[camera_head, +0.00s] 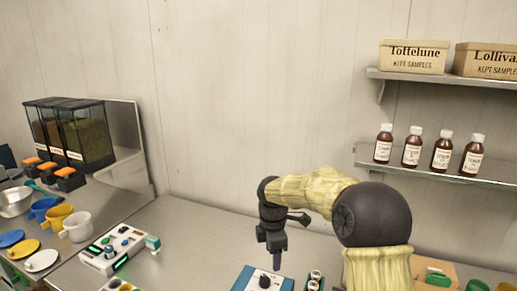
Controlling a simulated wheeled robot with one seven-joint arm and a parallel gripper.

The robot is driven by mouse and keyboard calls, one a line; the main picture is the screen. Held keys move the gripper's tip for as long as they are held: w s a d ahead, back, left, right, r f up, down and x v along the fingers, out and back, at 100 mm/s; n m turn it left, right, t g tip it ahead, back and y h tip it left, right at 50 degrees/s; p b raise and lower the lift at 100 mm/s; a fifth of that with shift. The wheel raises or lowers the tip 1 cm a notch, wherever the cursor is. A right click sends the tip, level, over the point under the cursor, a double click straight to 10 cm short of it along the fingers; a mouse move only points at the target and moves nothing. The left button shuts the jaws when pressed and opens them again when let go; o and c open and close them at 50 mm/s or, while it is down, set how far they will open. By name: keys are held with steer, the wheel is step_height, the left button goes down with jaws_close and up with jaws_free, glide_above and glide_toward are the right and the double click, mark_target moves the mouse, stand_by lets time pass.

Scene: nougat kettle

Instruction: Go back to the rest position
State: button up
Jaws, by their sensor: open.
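My arm rises from the bottom right of the head view and bends left over the counter. I cannot tell whether the gripper touches the box.
A white control panel (118,249) lies on the counter to the left. Cups (76,227), lids and clear bins (88,135) stand farther left. Small bottles (314,280) stand right of the blue box. Wall shelves (440,171) with brown bottles are at right. The counter behind the gripper is clear.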

steer(key=s+d+f+m+t, duration=0.1)
steer(key=s+d+m, duration=0.4)
steer(key=s+m, duration=0.5)
steer(key=s+d+f+m, duration=0.2)
steer(key=s+d+m, duration=0.4)
steer(key=s+m, duration=0.4)
steer(key=s, duration=0.3)
steer(key=shift+s+f+m+t, duration=0.2)
steer(key=shift+f+m+t, duration=0.1)
steer(key=shift+f+t, duration=0.1)
steer(key=shift+d, duration=0.1)
